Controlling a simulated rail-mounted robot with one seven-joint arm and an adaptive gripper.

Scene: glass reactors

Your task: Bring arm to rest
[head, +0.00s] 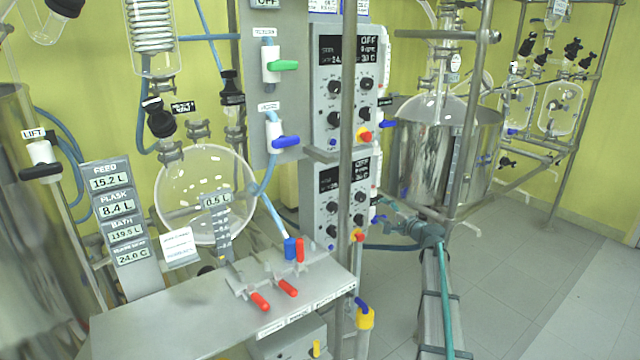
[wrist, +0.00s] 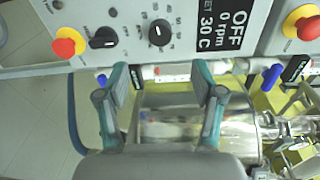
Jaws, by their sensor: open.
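My gripper (wrist: 163,92) shows in the wrist view with its two grey and teal fingers spread apart. It is open, with nothing held between the fingertips. Behind the gap is a shiny, glassy or metal cylindrical vessel (wrist: 180,125). My arm (head: 432,275) seems to rise from the bottom of the head view, right of the control boxes. Its end points toward the lower control box (head: 340,205), but the fingertips are too small to make out there.
In the wrist view, a control panel (wrist: 150,12) with knobs and a red-yellow button (wrist: 67,43) lies close past the fingertips. In the head view, a steel bath (head: 405,160) with glassware stands behind my arm. Metal poles and a grey bench (head: 190,325) stand left. Open floor (head: 550,290) lies right.

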